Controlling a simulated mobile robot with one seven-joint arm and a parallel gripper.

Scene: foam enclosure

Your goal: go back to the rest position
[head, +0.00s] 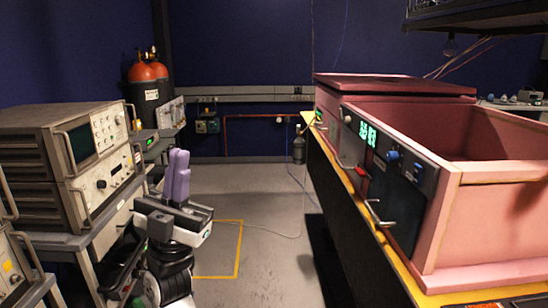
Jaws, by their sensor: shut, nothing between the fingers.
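My gripper (179,157) is left of centre in the head view, with its purple fingers pointing up and pressed together. It is shut and empty. Its dark and white body sits above the floor, between the instrument bench and the pink enclosure. The pink foam enclosure (500,205) stands open-topped on the right, well apart from my gripper. Its front has a dark panel with a green display, a blue knob and a metal handle.
Stacked instruments (55,165) on a bench (100,235) stand close to my arm on the left. Orange-topped cylinders (148,90) stand at the back left. The yellow-edged table (370,245) bounds the right. The grey floor (275,235) between is mostly clear, with a thin cable.

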